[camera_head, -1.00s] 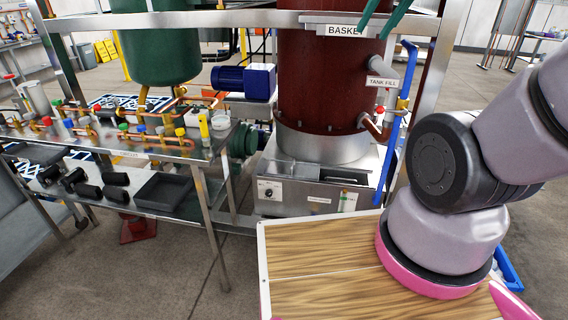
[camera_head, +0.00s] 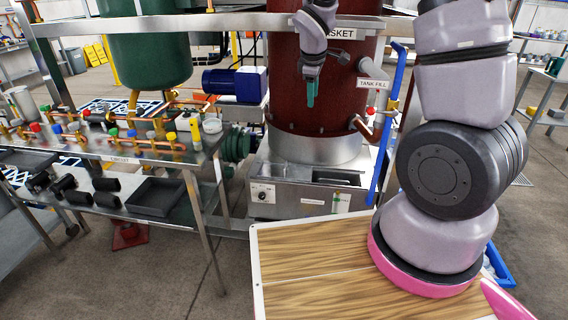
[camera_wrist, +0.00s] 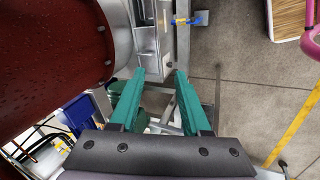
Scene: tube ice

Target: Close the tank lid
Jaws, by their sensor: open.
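A dark red tank (camera_head: 290,85) stands on a silver base, a metal box (camera_head: 278,197) with a dark recess (camera_head: 335,178) in its top. I cannot tell in these views which part is the tank lid. My gripper (camera_head: 310,103) hangs in front of the red tank, fingers pointing down, above the box. In the wrist view its teal fingers (camera_wrist: 160,74) are apart with nothing between them. The red tank (camera_wrist: 50,60) is at the left there, and the metal box (camera_wrist: 150,45) lies just beyond the fingertips.
A blue upright pipe (camera_head: 384,135) and a TANK FILL pipe (camera_head: 374,68) stand right of the tank. A metal bench (camera_head: 110,148) with copper fittings is at left. A wood-topped surface (camera_head: 310,275) is in front. Open floor lies between bench and wood top.

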